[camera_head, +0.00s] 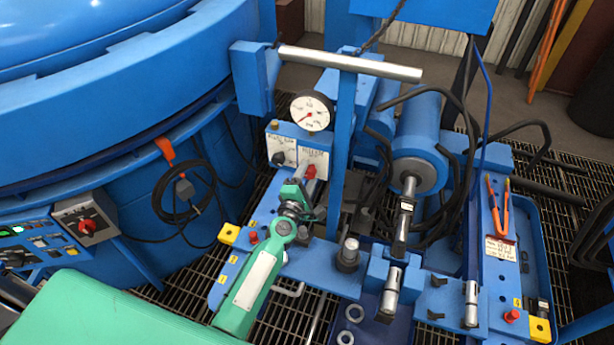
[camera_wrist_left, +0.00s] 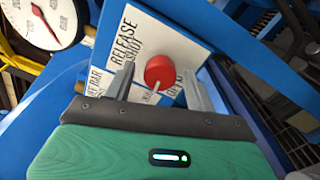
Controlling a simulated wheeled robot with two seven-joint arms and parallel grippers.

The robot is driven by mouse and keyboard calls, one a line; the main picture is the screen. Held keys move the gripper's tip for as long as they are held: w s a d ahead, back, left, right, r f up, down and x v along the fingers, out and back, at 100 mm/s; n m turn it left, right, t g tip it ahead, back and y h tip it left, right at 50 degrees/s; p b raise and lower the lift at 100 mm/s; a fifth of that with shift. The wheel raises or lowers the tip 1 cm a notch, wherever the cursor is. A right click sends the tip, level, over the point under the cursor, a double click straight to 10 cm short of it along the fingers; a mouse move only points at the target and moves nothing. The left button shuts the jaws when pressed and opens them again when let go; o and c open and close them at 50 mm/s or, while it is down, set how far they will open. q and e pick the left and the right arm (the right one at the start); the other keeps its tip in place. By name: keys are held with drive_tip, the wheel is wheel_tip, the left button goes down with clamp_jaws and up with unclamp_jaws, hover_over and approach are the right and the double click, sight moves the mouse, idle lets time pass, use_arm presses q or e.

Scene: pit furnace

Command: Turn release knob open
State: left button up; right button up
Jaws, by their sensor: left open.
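The red release knob (camera_head: 310,171) sits on a white label plate on a blue panel in the head view. In the left wrist view the knob (camera_wrist_left: 159,70) is round and red, with a white pointer mark toward the bottom of the picture. The plate (camera_wrist_left: 135,40) reads RELEASE and SHUT, with OPEN partly hidden. My left gripper (camera_head: 304,184) is open just in front of the knob. In the wrist view its fingers (camera_wrist_left: 157,82) stand on either side of the knob, with gaps showing. I cannot tell how deep the fingertips reach. My right gripper is not in view.
A pressure gauge (camera_head: 311,111) stands just above the panel, with a dark knob (camera_head: 279,158) to the left. A blue post with a grey crossbar (camera_head: 350,64) rises close to the right. A large blue vessel (camera_head: 130,90) fills the left side.

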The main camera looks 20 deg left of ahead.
use_arm(q)
drive_tip(key=shift+s, duration=0.45)
drive_tip(key=s+b, duration=0.1)
drive_tip(key=s, duration=1.1)
drive_tip(key=shift+s+a+f, duration=0.2)
drive_tip(key=shift+s+f, duration=0.05)
drive_tip(key=shift+s, duration=0.1)
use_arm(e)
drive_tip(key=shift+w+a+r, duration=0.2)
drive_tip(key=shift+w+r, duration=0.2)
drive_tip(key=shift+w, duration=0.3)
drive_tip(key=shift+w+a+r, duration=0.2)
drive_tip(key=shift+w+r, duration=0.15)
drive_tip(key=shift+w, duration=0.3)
